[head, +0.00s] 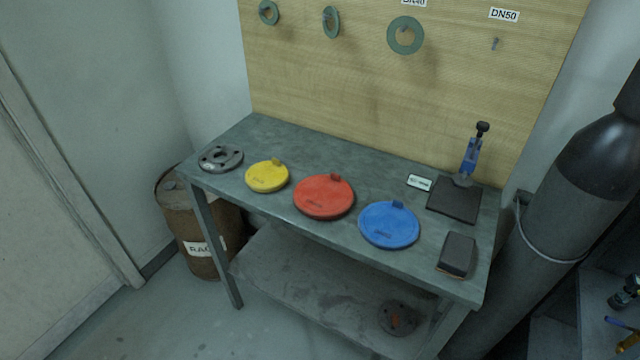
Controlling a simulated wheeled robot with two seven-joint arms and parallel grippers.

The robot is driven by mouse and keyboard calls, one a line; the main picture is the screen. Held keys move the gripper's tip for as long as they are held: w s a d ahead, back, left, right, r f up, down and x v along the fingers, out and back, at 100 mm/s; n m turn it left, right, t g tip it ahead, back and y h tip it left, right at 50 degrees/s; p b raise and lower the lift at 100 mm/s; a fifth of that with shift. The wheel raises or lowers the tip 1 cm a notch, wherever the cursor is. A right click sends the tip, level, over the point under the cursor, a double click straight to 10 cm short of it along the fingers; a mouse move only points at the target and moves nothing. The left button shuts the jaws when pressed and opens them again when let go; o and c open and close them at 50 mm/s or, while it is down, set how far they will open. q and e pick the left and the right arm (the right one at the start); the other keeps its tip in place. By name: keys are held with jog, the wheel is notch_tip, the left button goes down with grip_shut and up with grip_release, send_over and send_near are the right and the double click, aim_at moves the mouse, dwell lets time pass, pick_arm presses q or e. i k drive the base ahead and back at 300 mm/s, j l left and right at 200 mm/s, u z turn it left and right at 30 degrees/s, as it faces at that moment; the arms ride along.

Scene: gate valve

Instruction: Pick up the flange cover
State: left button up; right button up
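Three round covers with small tabs lie flat in a row on the grey bench. The yellow cover (267,177) is on the left, the larger red cover (323,197) is in the middle, and the blue cover (389,226) is on the right. Each carries markings too small to read. The task does not say which one is the flange cover. A grey metal flange with bolt holes (220,158) lies at the bench's left end. Neither of my grippers shows in the head view.
The bench top (262,136) holds a blue-handled tool on a dark plate (455,201), a small label and a dark block (457,254) at right. Green rings (405,35) hang on the board behind. A rusty drum (188,225) stands left, a dark cylinder (570,190) right.

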aim_at(385, 225)
jog(key=l+z, duration=0.9)
jog(key=l, duration=0.2)
